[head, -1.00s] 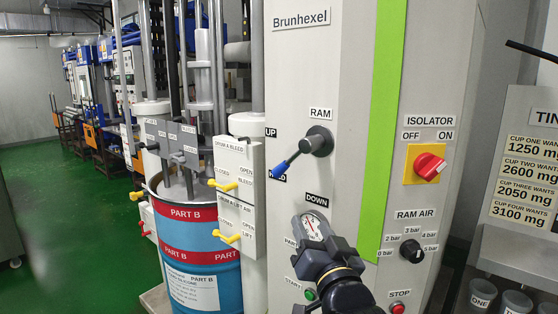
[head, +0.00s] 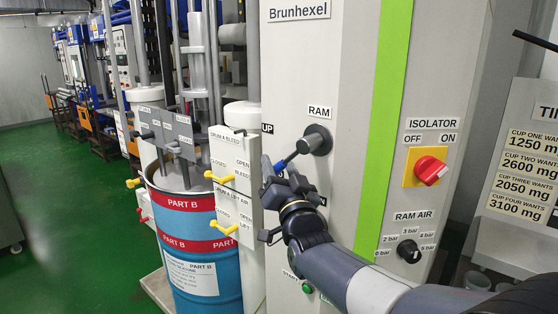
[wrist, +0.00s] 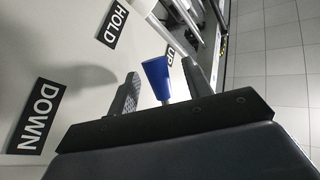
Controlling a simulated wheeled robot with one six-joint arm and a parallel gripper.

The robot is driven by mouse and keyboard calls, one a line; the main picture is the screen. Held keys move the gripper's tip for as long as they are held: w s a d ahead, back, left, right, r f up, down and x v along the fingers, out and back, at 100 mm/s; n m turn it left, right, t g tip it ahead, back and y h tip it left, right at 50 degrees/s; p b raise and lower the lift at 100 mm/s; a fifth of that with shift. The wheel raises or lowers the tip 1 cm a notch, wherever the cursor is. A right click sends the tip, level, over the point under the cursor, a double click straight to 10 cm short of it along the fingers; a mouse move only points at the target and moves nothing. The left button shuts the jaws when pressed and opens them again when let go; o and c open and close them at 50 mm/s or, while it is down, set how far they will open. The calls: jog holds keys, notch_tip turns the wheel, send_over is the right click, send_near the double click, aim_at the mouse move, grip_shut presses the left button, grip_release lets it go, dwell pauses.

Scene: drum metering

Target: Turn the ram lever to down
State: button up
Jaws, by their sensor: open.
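The ram lever has a grey hub (head: 317,140) on the front of the Brunhexel cabinet. Its rod slants down and left to a blue grip (head: 279,166), toward the HOLD side, below the UP label (head: 267,128). My gripper (head: 276,174) is open at the blue grip. In the wrist view the blue grip (wrist: 156,80) stands between the two open fingers, with gaps visible at both sides. The wrist view shows the HOLD label (wrist: 113,22) and the DOWN label (wrist: 36,117). In the head view my arm hides DOWN and the gauge.
Right of the lever are the red isolator switch (head: 430,170) and the black ram air knob (head: 409,251). Left are yellow valve handles (head: 222,180) on a white panel and the blue Part B drum (head: 200,255). A green start button (head: 307,288) sits below my arm.

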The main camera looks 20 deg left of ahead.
jog(key=shift+w+a+r, duration=0.1)
jog(key=shift+w+a, duration=0.1)
jog(key=shift+w, duration=0.05)
grip_shut()
dwell(0.5)
